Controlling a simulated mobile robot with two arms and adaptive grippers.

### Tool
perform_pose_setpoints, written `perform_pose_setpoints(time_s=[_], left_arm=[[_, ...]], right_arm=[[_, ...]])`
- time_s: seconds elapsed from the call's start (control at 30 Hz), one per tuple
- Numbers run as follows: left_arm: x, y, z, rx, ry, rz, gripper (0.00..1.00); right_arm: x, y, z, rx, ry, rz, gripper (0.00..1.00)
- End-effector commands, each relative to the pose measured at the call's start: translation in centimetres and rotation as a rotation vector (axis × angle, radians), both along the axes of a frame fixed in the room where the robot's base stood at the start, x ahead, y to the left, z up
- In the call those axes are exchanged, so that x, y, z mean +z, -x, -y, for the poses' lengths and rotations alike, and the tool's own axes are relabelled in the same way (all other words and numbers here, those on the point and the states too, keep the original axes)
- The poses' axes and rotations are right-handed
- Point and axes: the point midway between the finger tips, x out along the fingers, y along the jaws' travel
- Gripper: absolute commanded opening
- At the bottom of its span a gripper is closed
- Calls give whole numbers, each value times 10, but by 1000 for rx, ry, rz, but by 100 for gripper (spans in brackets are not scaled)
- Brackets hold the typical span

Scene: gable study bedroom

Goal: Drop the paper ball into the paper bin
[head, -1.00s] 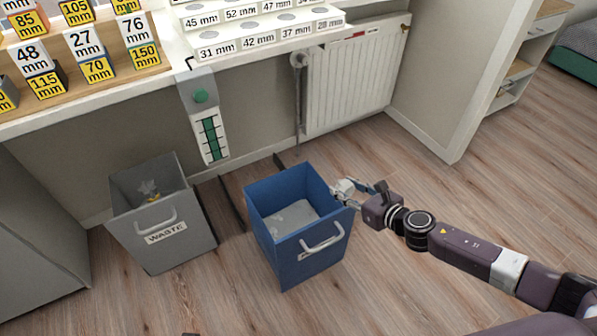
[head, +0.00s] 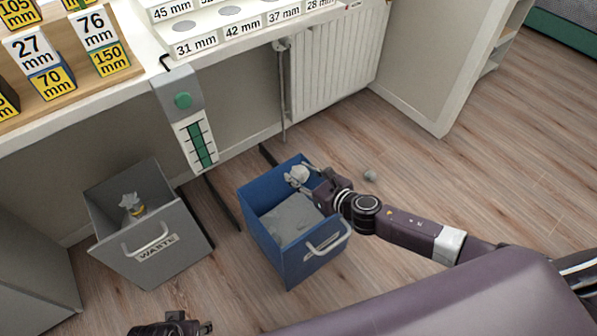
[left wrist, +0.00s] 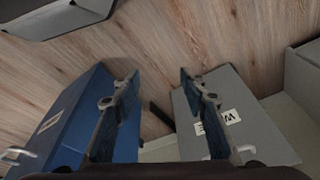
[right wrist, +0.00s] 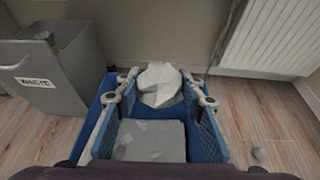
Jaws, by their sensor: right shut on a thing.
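The blue bin (head: 283,262) stands on the floor in the head view, with grey-white paper (head: 292,218) inside; its label is mostly hidden behind the handle. My right gripper (head: 300,178) is over the bin's back right part, shut on the crumpled white paper ball (right wrist: 160,82), which shows between its fingertips in the right wrist view. I cannot tell exactly how high it is above the paper. My left gripper (left wrist: 156,75) is open and empty; its fingers are spread in the left wrist view, with the blue bin (left wrist: 75,115) beyond on the left.
A grey bin marked WASTE (head: 160,250) stands left of the blue one, with crumpled scraps inside. A small grey ball (head: 370,175) lies on the floor to the right. A desk edge (head: 110,95) and a radiator (head: 335,65) are behind.

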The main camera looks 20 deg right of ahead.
Motion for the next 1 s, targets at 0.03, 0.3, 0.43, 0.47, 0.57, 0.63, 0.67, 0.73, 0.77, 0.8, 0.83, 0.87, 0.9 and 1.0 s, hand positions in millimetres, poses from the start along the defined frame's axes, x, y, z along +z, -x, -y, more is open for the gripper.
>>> perform_pose_setpoints(time_s=[0.03, 0.3, 0.43, 0.47, 0.57, 0.63, 0.67, 0.73, 0.77, 0.8, 0.83, 0.87, 0.9, 1.0], left_arm=[[6, -1, 0, 1, 1, 7, 40], [47, -2, -1, 4, 1, 28, 40], [66, 1, -2, 6, 1, 39, 40], [70, 1, -2, 6, 2, 41, 40], [85, 5, -3, 7, 2, 50, 40], [95, 8, -3, 8, 2, 54, 40], [99, 9, -4, 8, 2, 56, 40], [108, 12, -4, 9, 2, 60, 40], [112, 13, -4, 9, 2, 63, 40], [104, 9, -3, 7, 5, 74, 40], [102, 6, -3, 6, 7, 85, 40], [100, 4, -2, 6, 9, 94, 40], [99, 1, -1, 5, 11, 105, 40], [97, -4, 0, 3, 16, 124, 40]], right_arm=[[-4, 0, 0, 0, 0, 0, 24], [-15, 0, 0, 0, 1, 0, 24], [-22, 0, 0, 0, 0, 0, 24], [-23, 0, 0, 0, 0, 0, 24], [-27, 0, 0, 0, -1, 0, 24], [-30, 0, 0, 0, -1, 0, 24], [-32, 0, 0, 0, -1, 0, 24], [-34, 0, 0, 0, -1, 0, 24], [-35, 0, 0, 0, -1, 0, 24], [-43, 0, 0, 0, 0, -1, 24], [-45, 0, 0, 0, 0, 0, 24], [-47, 0, 0, 0, 0, 0, 24], [-49, 0, 0, 0, 0, 0, 24], [-52, 0, 0, 0, 1, 0, 24]])
